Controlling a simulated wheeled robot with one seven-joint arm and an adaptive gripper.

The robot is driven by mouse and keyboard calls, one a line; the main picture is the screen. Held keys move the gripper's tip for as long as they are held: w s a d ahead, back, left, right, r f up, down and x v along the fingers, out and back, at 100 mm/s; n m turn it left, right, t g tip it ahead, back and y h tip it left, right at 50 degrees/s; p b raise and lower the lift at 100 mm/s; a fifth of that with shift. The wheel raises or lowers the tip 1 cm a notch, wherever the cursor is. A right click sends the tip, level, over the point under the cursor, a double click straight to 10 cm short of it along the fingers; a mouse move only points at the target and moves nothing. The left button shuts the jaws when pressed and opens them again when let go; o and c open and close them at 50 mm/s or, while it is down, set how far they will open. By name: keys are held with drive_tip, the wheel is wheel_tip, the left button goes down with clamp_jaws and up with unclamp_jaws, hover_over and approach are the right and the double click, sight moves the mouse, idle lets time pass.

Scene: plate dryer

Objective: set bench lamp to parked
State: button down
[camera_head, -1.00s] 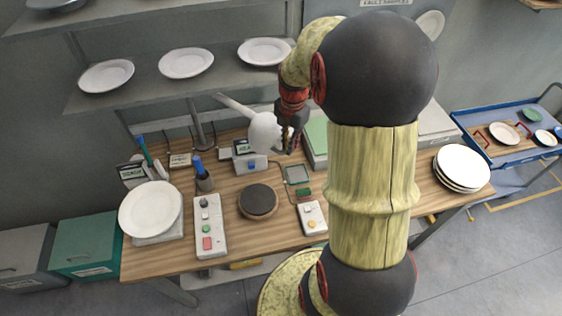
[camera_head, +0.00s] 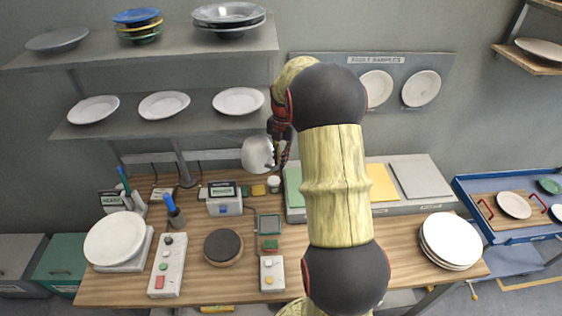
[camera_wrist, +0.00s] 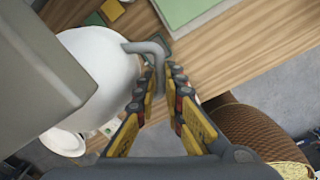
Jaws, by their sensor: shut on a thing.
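The bench lamp has a white rounded shade (camera_head: 257,154), held on an arm from a grey post (camera_head: 182,165) at the back left of the bench. The shade hangs above the back of the bench, near the left end of the plate dryer's grey block. My gripper (camera_head: 277,153) is at the right side of the shade. In the wrist view, the shade (camera_wrist: 100,72) fills the left, and a bent grey handle (camera_wrist: 149,50) sticks out from it to between my fingertips (camera_wrist: 162,82). My fingers are shut on this handle. The head view hides the exact contact.
A shelf with plates (camera_head: 160,118) is above the bench. A small display box (camera_head: 224,200), a white cup (camera_head: 274,184) and a green panel (camera_head: 294,186) lie below the lamp. A dark round turntable (camera_head: 223,246) and button box (camera_head: 168,265) are in front. Stacked plates (camera_head: 451,241) stand right.

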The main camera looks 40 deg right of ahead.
drive_tip(key=shift+w+d+r, duration=0.15)
drive_tip(key=shift+d+r, duration=0.1)
drive_tip(key=shift+d, duration=0.1)
drive_tip(key=c, duration=2.3)
unclamp_jaws()
drive_tip(key=shift+o, duration=0.7)
drive_tip(key=shift+d+f, duration=0.2)
drive_tip(key=shift+d, duration=0.2)
drive_tip(key=shift+a+r, duration=0.1)
drive_tip(key=shift+a, duration=0.25)
wheel_tip(320, 180, up, 12)
drive_tip(key=shift+s, duration=0.25)
drive_tip(key=shift+d, duration=0.1)
